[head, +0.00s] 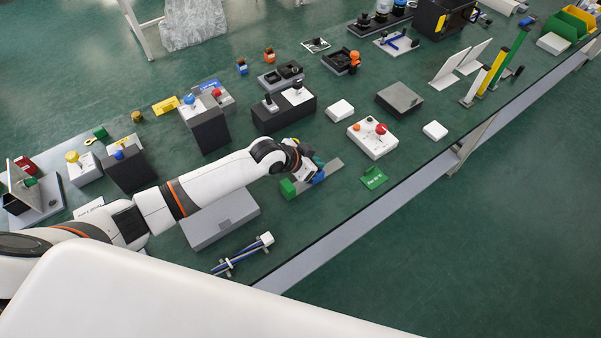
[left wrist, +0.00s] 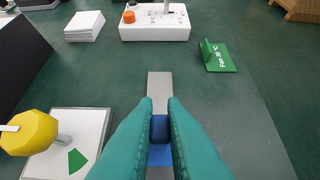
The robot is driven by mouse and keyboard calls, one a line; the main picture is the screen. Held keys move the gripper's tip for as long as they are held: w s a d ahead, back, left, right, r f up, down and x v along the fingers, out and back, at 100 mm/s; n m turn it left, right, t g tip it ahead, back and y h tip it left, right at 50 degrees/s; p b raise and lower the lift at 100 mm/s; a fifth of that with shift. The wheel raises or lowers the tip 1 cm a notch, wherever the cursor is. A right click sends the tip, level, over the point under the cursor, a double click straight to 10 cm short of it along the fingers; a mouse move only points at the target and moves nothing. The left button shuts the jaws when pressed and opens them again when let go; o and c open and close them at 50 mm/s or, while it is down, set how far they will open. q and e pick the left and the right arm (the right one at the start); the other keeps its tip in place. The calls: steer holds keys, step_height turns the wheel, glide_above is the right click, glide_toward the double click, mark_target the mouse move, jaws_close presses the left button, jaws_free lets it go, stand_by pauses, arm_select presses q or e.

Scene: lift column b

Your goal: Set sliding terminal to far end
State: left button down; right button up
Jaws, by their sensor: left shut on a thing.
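The sliding terminal is a small blue block (left wrist: 159,128) on a narrow grey rail (left wrist: 160,84). In the head view the blue block (head: 319,177) shows partly beside my fingers. My left gripper (head: 314,166) is over the rail. In the left wrist view its teal fingers (left wrist: 160,112) are shut on the blue block, with bare rail beyond it. The fingers hide much of the block. My right gripper is not in view.
A white box with a red button (head: 372,140) and a green sign (head: 373,178) stand just past the rail's far end. A grey box (head: 222,218) lies near my left forearm. A yellow knob (left wrist: 30,132) stands left of the fingers. The table edge is on the right.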

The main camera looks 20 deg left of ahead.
arm_select(q)
steer(key=w+d, duration=0.2)
steer(key=shift+w+d+f+b, duration=0.1)
steer(key=shift+w+f+b, duration=0.05)
steer(key=shift+w+b, duration=0.25)
steer(key=shift+w+d, duration=0.1)
steer(key=shift+w, duration=0.05)
steer(key=shift+r, duration=0.25)
steer(key=c, duration=1.5)
jaws_free()
steer(key=shift+w+f, duration=0.1)
steer(key=v, duration=1.2)
steer(key=shift+d, duration=0.1)
